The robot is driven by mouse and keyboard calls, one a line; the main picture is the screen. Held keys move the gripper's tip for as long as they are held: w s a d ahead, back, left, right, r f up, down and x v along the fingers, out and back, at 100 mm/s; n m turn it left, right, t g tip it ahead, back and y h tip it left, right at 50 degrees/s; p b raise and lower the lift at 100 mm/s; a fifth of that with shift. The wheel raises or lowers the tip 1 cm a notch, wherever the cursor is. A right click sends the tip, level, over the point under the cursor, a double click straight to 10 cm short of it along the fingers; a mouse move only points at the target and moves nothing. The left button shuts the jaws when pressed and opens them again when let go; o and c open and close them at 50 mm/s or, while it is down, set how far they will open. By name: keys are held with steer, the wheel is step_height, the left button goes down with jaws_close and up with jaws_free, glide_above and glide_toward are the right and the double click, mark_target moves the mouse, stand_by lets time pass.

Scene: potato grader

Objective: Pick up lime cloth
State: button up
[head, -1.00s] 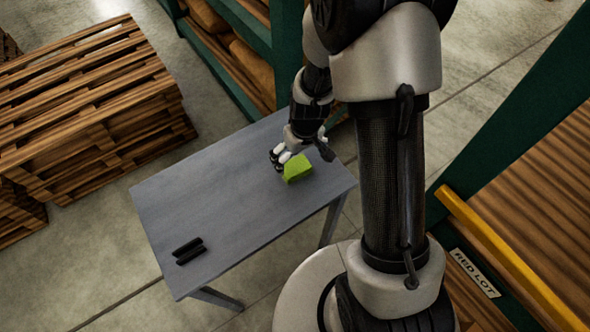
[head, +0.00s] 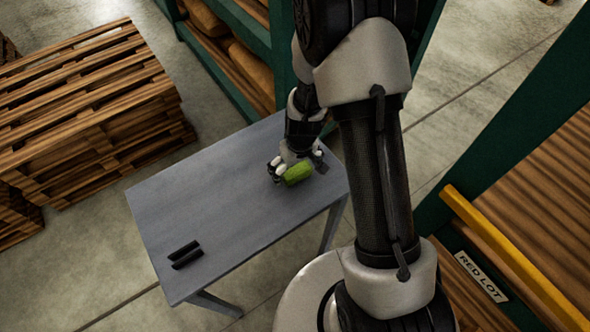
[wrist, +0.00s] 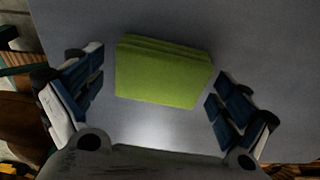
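The lime cloth (head: 298,174) is a folded bright green block lying near the right end of the grey table. In the wrist view the cloth (wrist: 163,72) lies just ahead of and between my fingers, with its folded layers showing at the far edge. My gripper (head: 295,170) is low over the table at the cloth. In the wrist view my gripper (wrist: 157,98) is open, with blue-padded fingers spread to the left and right of the cloth. A gap shows between the left finger and the cloth; the right finger is close to its right edge.
Wooden pallets (head: 85,110) are stacked at left. Green-framed shelving (head: 240,60) stands behind. A wooden bay labelled RED LOT (head: 481,277) is at right. The table's middle is clear.

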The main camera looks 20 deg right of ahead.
mark_target(297, 173)
steer(key=c, duration=1)
steer(key=shift+c, duration=0.2)
step_height(297, 173, up, 20)
steer(key=p, duration=0.6)
steer(key=o, duration=0.6)
steer(key=shift+c, duration=0.2)
steer(key=c, duration=0.3)
steer(key=f+b, duration=0.1)
steer(key=s+f+m+b, duration=0.1)
steer(key=f, duration=0.1)
steer(key=f+m+b, duration=0.1)
steer(key=f+b, duration=0.1)
steer(key=shift+s+f, duration=0.25)
steer(key=shift+s, duration=0.15)
steer(key=shift+c, duration=0.3)
steer(key=shift+s+f+m, duration=0.15)
steer(key=shift+f+m, duration=0.2)
steer(key=shift+m, duration=0.05)
